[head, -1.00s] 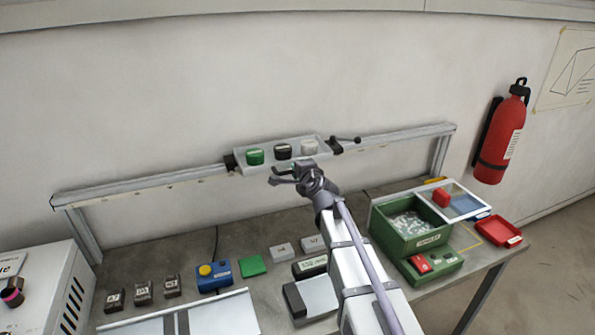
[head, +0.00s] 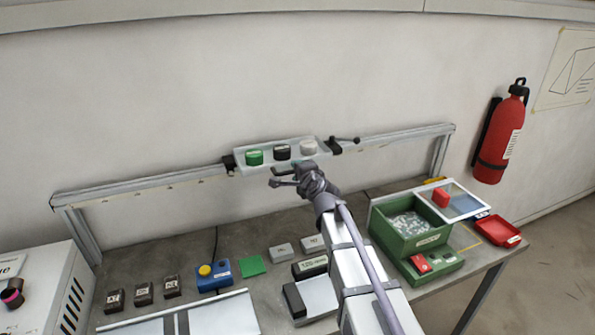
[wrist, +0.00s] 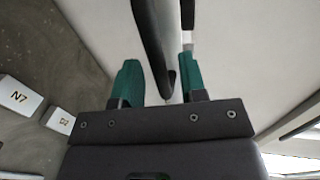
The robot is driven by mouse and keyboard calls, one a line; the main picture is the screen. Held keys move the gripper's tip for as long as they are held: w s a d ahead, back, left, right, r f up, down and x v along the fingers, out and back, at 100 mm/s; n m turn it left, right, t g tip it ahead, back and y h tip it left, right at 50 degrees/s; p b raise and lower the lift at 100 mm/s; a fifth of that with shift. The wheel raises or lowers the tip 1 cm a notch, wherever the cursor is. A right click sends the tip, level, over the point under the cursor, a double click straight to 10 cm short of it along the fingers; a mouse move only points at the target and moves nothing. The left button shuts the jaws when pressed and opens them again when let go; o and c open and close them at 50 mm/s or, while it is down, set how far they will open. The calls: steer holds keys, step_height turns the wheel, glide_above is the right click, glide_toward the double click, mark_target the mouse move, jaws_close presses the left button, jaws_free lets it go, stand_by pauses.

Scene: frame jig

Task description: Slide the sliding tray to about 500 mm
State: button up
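The sliding tray (head: 241,171) is a pale grey tray on the long rail against the back wall. It holds a green, a black and a white piece. A dark handle-like part (head: 287,170) shows at its front edge. My gripper (head: 277,183) is just below and in front of the tray. In the wrist view my gripper (wrist: 158,85) has its green-tipped fingers apart. A dark curved bar (wrist: 153,40), perhaps the tray's handle, lies between or just beyond them, with a gap at the left finger. Whether it touches the right finger is unclear.
The rail (head: 130,188) has free length on both sides of the tray. A dark lever (head: 345,141) stands at the tray's right end. Below are grey blocks (head: 281,251), a blue box with a yellow button (head: 215,276) and a green bin (head: 400,238).

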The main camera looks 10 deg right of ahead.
steer(key=p+v, duration=0.1)
steer(key=v, duration=0.9)
steer(key=shift+p, duration=0.4)
steer(key=s+a+f+n+g, duration=0.2)
steer(key=s+f+n+g, duration=0.75)
steer(key=s+n, duration=0.2)
steer(key=s+d+f+n+g+h, duration=0.3)
steer(key=s+d+f+n+g, duration=0.1)
steer(key=s, duration=0.6)
steer(key=shift+s+d+f+g+h, duration=0.25)
steer(key=shift+s+d+g+h, duration=0.1)
steer(key=shift+d+g, duration=0.45)
